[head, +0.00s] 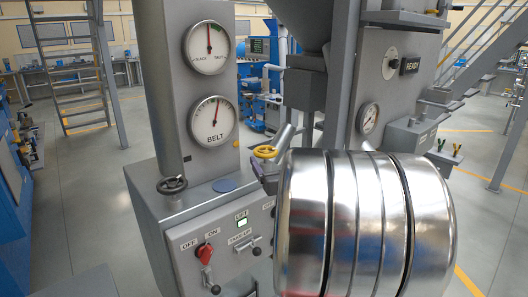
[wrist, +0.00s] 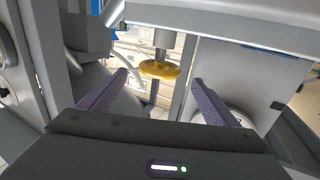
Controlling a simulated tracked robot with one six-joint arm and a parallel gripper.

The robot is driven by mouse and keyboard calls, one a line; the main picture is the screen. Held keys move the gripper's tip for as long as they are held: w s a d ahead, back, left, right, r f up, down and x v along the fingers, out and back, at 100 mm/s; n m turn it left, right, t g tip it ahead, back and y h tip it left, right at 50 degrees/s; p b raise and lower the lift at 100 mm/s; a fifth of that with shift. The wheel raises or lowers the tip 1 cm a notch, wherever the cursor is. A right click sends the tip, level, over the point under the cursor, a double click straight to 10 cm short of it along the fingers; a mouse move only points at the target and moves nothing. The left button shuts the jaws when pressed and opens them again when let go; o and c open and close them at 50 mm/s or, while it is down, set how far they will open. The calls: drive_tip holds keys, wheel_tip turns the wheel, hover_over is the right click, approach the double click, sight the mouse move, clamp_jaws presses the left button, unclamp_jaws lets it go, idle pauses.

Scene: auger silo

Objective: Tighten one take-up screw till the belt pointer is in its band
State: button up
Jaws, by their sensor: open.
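A yellow handwheel (head: 265,152) on a screw stands on the right of the grey cabinet. In the wrist view the yellow handwheel (wrist: 160,70) lies ahead, between the lines of my two fingers. My gripper (wrist: 160,78) is open, with a finger either side of the wheel and no contact visible. A dark handwheel (head: 173,184) is at the cabinet's left. The upper dial (head: 207,48), marked slack and tight, has its needle upright, just left of a green band. The dial marked BELT (head: 212,122) has its needle slightly right of top; I cannot make out its band.
A column (head: 160,80) stands at the left, a hopper (head: 304,88) at the right. Open floor lies left.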

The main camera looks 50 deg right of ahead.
sight(262, 146)
drive_tip(key=x, duration=0.8)
drive_tip(key=c, duration=1)
